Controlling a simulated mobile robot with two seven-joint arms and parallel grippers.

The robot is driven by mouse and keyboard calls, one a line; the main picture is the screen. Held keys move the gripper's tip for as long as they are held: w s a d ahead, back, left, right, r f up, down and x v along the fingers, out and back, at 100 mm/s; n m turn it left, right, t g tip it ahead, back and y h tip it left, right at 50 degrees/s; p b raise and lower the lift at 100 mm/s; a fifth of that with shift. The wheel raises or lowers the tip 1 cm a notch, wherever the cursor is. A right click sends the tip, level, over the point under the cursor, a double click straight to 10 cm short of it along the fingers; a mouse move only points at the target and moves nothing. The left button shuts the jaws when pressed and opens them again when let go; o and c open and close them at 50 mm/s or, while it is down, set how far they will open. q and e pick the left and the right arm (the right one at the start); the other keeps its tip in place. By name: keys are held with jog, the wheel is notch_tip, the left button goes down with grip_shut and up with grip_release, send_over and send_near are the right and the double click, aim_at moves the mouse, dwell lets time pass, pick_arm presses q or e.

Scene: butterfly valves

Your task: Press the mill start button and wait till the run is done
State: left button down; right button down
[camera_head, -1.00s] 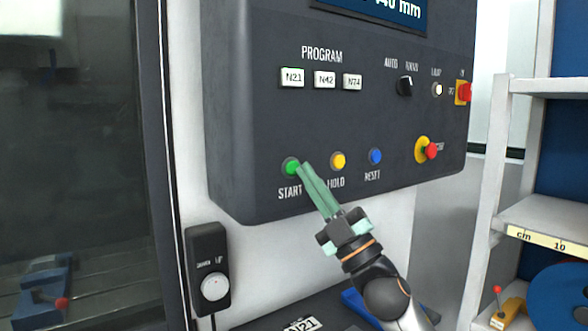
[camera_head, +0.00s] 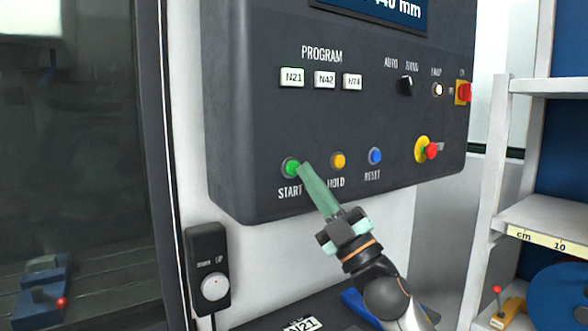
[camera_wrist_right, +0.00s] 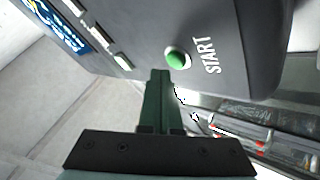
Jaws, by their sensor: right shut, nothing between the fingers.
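The green START button (camera_head: 291,168) is at the lower left of the dark control panel (camera_head: 250,130), with its label below it. It also shows in the wrist view (camera_wrist_right: 178,59). My right gripper (camera_head: 304,168) is shut and empty, its green fingers pointing up and left. In the head view the tips appear just right of the button. In the wrist view the tips (camera_wrist_right: 160,74) appear slightly beside the button, with no clear contact visible. The mill's window (camera_head: 80,130) is at the left. My left gripper does not show.
A yellow HOLD button (camera_head: 338,160), a blue RESET button (camera_head: 376,156) and a red stop knob (camera_head: 431,151) sit right of START. Program buttons are above. A knob box (camera_head: 208,270) hangs below left. A white shelf (camera_head: 545,215) stands at the right.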

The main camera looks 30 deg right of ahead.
jog(key=shift+w, duration=0.1)
dwell(0.7)
jog(key=shift+w, duration=0.3)
